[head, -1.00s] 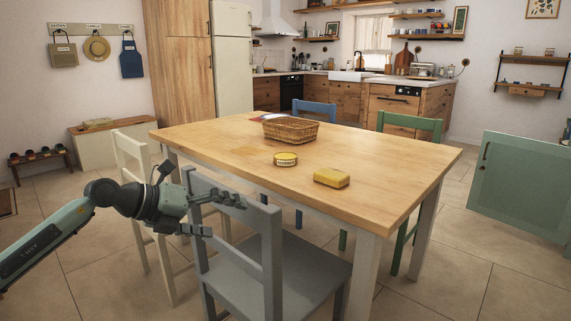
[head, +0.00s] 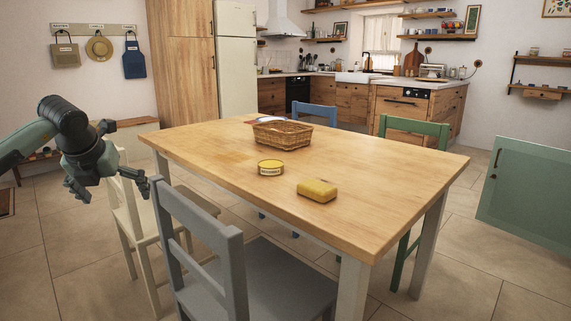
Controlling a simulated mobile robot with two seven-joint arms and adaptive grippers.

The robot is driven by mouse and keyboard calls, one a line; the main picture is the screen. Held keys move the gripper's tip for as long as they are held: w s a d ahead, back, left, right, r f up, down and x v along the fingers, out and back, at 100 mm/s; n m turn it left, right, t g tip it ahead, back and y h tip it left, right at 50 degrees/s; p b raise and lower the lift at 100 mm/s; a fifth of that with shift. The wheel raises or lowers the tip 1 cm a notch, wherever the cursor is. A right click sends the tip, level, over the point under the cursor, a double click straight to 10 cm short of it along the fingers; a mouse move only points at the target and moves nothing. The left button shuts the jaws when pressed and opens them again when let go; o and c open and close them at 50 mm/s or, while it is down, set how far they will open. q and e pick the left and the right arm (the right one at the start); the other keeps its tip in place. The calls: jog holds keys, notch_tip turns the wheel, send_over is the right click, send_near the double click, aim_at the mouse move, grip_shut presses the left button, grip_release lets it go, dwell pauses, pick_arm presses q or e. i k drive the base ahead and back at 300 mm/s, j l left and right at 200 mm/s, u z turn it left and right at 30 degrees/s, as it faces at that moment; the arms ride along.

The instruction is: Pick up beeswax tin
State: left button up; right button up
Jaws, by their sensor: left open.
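The beeswax tin (head: 271,168) is a small round yellow tin with a pale, dark-lettered label on its side. It sits upright on the wooden table (head: 360,165), left of a yellow block (head: 317,191) and in front of a wicker basket (head: 282,133). Nothing hides it. My left gripper (head: 110,194) is open and empty. It hangs left of the table, over the cream chair, well apart from the tin, with its fingers pointing down. My right gripper is not in view.
A grey chair (head: 232,262) stands at the near side of the table and a cream chair (head: 152,222) at its left end. Blue (head: 316,116) and green (head: 414,132) chairs stand on the far side. The tabletop around the tin is mostly clear.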

aim_at(269, 168)
jog(key=i+l, duration=0.8)
jog(key=l, duration=0.2)
jog(key=i+l, duration=0.4)
jog(key=l, duration=0.1)
